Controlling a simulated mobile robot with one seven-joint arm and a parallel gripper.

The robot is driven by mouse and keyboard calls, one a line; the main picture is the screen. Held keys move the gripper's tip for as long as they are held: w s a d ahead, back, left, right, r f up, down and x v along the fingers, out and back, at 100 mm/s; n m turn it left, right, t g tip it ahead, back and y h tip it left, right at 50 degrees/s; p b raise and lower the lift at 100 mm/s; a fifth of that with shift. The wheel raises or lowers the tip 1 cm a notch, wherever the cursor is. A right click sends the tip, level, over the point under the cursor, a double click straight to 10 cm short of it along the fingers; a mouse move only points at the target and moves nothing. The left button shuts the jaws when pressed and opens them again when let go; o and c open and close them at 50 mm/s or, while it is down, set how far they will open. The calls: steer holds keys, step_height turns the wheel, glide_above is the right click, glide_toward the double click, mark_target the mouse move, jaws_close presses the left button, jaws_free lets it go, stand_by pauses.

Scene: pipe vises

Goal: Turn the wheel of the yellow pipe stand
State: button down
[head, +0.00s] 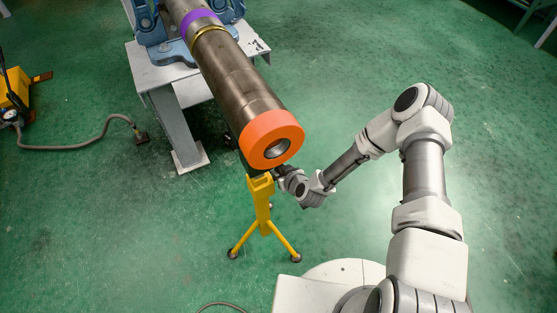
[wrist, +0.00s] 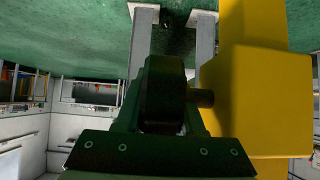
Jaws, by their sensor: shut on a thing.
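The yellow pipe stand (head: 263,207) stands on its splayed legs under the orange-collared end of a long pipe (head: 232,78). In the wrist view its yellow body (wrist: 268,95) fills the right side. A dark wheel (wrist: 163,100) sits left of that body, joined to it by a short dark shaft. My gripper (head: 281,173) reaches in from the right, just below the pipe end, beside the top of the stand. In the wrist view it is shut on the wheel. The fingertips are dark and hard to tell from the wheel. The wheel is hidden in the head view.
A grey table (head: 178,105) with blue vises (head: 183,45) holds the pipe behind the stand. The orange collar (head: 272,140) hangs close above my gripper. A yellow machine (head: 14,90) with a hose is at the far left. Green floor is clear to the right.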

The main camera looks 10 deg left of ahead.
steer(key=g+h+p, duration=0.2)
steer(key=g, duration=0.1)
steer(key=shift+s+d+f+h, duration=0.1)
steer(key=shift+s+f+h, duration=0.05)
steer(key=shift+f+h, duration=0.2)
steer(key=shift+s+d+f+g+h, duration=0.2)
steer(key=shift+g+h, duration=0.2)
steer(key=shift+g, duration=0.2)
steer(key=shift+s+d+f+g+h, duration=0.15)
steer(key=shift+g+h, duration=0.2)
steer(key=shift+g, duration=0.25)
steer(key=c, duration=0.5)
jaws_free()
steer(key=shift+p+v, duration=1)
steer(key=shift+v, duration=2.7)
